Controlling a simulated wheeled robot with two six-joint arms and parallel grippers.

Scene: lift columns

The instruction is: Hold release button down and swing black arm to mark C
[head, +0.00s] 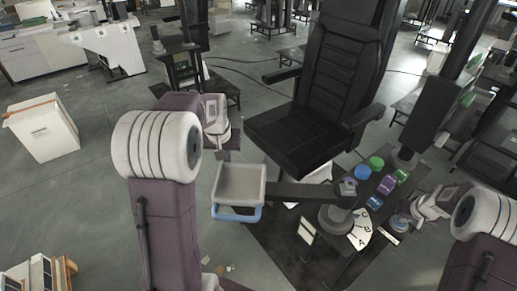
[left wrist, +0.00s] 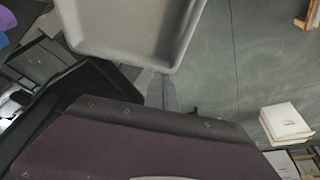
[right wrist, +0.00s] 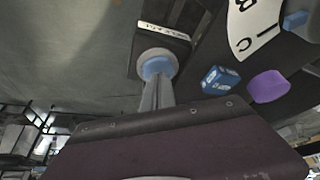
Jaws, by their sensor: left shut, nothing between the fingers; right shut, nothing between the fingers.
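The black arm (head: 295,192) runs left from a round grey pivot (head: 334,219) to a grey tray (head: 241,184) with a blue handle (head: 237,214). A white dial (head: 357,236) by the pivot carries marks A, B and C; I cannot read a pointer. The blue release button (right wrist: 157,66) sits in a pale ring on a labelled plate. My right gripper (right wrist: 158,82) is shut, its tips at the button; whether it is pressed I cannot tell. My left gripper (head: 232,153) is shut beyond the tray, its tips (left wrist: 161,76) beside the tray wall; contact is unclear.
A black seat (head: 300,138) stands behind the arm. Green (head: 376,163), blue (head: 362,172) and purple (head: 386,185) pieces sit on the dark console right of the pivot. A white box (head: 42,133) stands far left. Open floor lies left of the tray.

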